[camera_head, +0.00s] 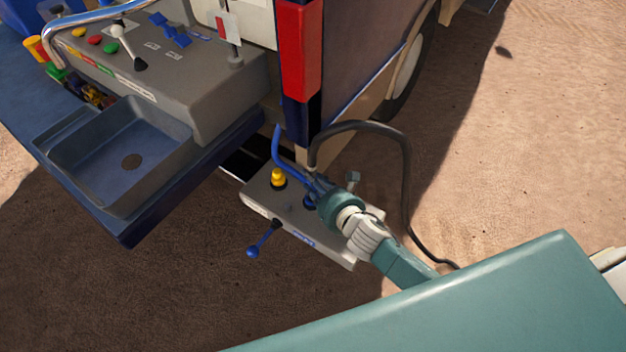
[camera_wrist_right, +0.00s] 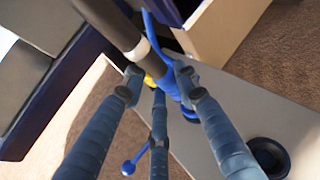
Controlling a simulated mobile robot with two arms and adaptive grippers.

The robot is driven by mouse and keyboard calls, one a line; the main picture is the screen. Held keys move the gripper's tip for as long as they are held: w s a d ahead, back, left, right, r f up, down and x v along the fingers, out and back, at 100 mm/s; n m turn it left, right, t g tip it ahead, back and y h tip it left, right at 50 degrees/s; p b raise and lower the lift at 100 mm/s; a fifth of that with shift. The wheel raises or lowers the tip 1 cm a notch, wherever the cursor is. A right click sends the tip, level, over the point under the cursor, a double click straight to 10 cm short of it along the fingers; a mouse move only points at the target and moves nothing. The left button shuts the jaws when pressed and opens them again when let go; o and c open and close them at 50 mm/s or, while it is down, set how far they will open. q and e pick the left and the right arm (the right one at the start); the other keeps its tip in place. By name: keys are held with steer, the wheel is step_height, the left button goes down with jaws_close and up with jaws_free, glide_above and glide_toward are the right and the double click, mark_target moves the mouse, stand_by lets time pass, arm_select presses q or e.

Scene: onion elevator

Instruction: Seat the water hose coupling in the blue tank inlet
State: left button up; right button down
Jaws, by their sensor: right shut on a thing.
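My right gripper (camera_head: 314,186) is over the grey panel, and its fingers also show in the right wrist view (camera_wrist_right: 160,86). The hose loops up and over to the right, then down to the ground. The blue tank inlet (camera_head: 308,203) shows in part just below the fingers. The coupling's lower end is close to the inlet; I cannot tell whether it is inside. My left gripper is not in view.
The grey panel (camera_head: 332,246) carries a yellow fitting (camera_head: 278,178) and a lever with a blue knob (camera_head: 253,252). A blue pipe (camera_head: 276,146) runs beside the vehicle corner (camera_head: 300,60). A sink (camera_head: 90,170) and control console (camera_head: 190,75) stand left. Open ground lies right.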

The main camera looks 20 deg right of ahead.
steer(key=shift+f, duration=0.15)
steer(key=shift+f+b, duration=0.45)
steer(key=shift+b, duration=0.05)
stand_by(0.4)
steer(key=shift+f, duration=0.1)
steer(key=shift+f+b, duration=0.4)
steer(key=shift+f, duration=0.1)
steer(key=shift+f+b, duration=0.55)
steer(key=shift+f, duration=0.35)
stand_by(0.5)
steer(key=c, duration=1.3)
jaws_free()
steer(key=shift+o, duration=0.2)
